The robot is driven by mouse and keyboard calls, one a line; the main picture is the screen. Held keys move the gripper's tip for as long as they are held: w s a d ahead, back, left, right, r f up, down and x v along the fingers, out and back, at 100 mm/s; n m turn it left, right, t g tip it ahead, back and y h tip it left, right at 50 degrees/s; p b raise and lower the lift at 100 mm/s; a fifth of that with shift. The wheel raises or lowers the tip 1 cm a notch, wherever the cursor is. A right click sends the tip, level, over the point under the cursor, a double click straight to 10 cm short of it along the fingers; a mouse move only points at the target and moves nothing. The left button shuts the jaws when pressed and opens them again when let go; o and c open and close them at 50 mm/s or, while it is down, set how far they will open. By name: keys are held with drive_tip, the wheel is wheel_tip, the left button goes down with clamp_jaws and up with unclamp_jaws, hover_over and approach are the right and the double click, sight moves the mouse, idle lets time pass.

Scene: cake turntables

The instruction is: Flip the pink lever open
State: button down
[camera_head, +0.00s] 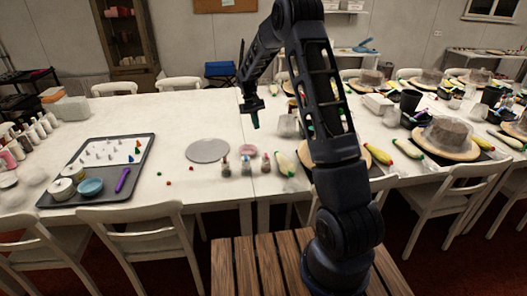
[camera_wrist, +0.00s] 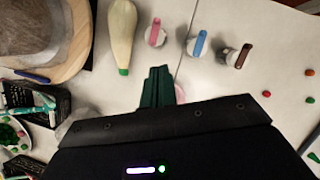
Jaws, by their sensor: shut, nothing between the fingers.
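The pink lever (camera_wrist: 154,33) is a narrow strip on the top of a small white bottle, seen from above in the wrist view. I cannot tell whether it is raised or flat. The bottle stands nearest the pale piping bag and probably shows in the head view (camera_head: 266,164). Beside it stand bottles with a blue lever (camera_wrist: 199,43) and a dark red lever (camera_wrist: 243,55). My gripper (camera_wrist: 158,70) is shut and empty, with its dark green fingers apart from the pink lever in the picture. In the head view my gripper (camera_head: 255,126) hangs above the table behind the bottles.
The piping bag (camera_wrist: 121,35) with a green tip lies left of the pink-lever bottle in the wrist view. A cake turntable (camera_wrist: 75,55) stands farther left. Small red and green balls lie to the right. In the head view, a grey disc (camera_head: 207,150) and tray (camera_head: 137,160) are left.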

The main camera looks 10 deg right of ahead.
sight(266, 157)
drive_tip(key=shift+w+a+f, duration=0.25)
drive_tip(key=shift+f, duration=0.35)
drive_tip(key=shift+w+a+f, duration=0.2)
drive_tip(key=shift+f, duration=0.35)
drive_tip(key=x, duration=0.3)
drive_tip(key=s+x, duration=0.1)
drive_tip(key=x, duration=0.3)
drive_tip(key=s+d+x, duration=0.1)
drive_tip(key=x, duration=0.2)
drive_tip(key=shift+s+d+r, duration=0.1)
drive_tip(key=shift+d, duration=0.05)
drive_tip(key=shift+s+d, duration=0.4)
drive_tip(key=shift+s, duration=0.4)
drive_tip(key=shift+n, duration=0.3)
drive_tip(key=shift+n+h, duration=0.4)
drive_tip(key=shift+n, duration=0.2)
